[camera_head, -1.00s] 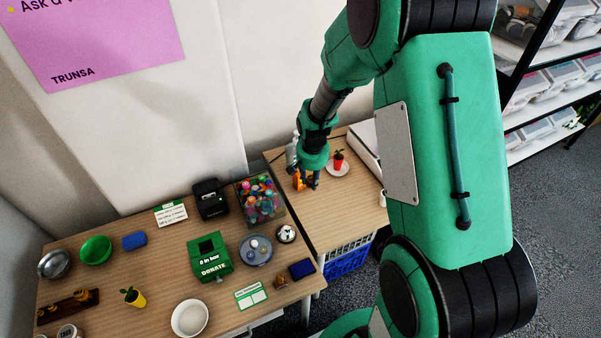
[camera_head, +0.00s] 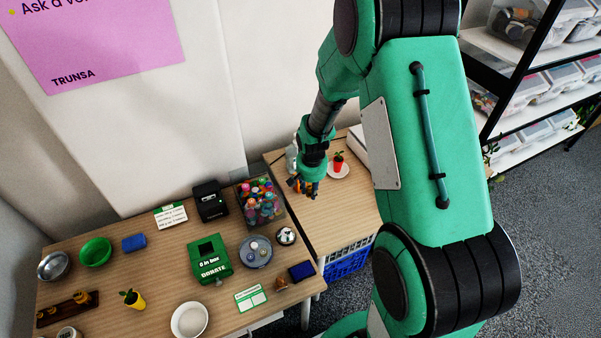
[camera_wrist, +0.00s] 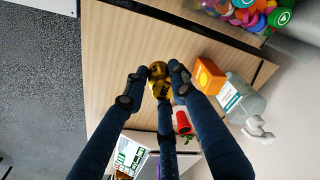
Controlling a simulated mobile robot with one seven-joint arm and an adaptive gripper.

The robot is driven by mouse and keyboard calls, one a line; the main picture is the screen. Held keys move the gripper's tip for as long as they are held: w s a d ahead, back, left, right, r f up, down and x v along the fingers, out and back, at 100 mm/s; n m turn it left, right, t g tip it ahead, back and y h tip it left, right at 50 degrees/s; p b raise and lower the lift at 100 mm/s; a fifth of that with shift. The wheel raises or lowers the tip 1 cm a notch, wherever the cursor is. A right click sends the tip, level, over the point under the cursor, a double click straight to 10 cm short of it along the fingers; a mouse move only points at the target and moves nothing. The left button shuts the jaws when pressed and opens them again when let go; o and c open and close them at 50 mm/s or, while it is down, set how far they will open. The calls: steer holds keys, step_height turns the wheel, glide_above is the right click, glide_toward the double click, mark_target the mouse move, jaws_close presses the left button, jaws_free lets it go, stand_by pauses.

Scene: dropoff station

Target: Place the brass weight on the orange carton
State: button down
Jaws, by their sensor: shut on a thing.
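The brass weight (camera_wrist: 160,88) is between the fingers of my gripper (camera_wrist: 156,82) in the wrist view, over the wooden table top. My gripper is shut on it. The orange carton (camera_wrist: 209,76) stands just to the right of the fingers in the wrist view, next to a clear bottle. In the head view my gripper (camera_head: 304,188) is over the left part of the right-hand table, and its fingers cover most of the carton. The held weight cannot be made out there.
A red potted plant (camera_head: 338,160) on a white saucer stands right of my gripper. The bottle (camera_wrist: 241,98) is close beside the carton. A jar of colourful items (camera_head: 260,203) and a green donation box (camera_head: 209,258) stand on the left table. The right table's front (camera_head: 345,215) is clear.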

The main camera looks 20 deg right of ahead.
steer(key=w+d, duration=0.1)
steer(key=w, duration=0.4)
steer(key=w+d+f+b, duration=0.1)
steer(key=w, duration=0.4)
steer(key=w+d, duration=0.1)
steer(key=w, duration=0.4)
steer(key=shift+w+d+f, duration=0.2)
steer(key=shift+w+f, duration=0.05)
steer(key=shift+f+b, duration=0.55)
steer(key=shift+f, duration=1.2)
steer(key=shift+f, duration=0.1)
steer(key=c, duration=1.4)
jaws_free()
steer(key=shift+c, duration=0.2)
step_height(320, 180, up, 12)
steer(key=s+p, duration=0.1)
steer(key=shift+s+a+p, duration=0.3)
steer(key=shift+a+p, duration=0.1)
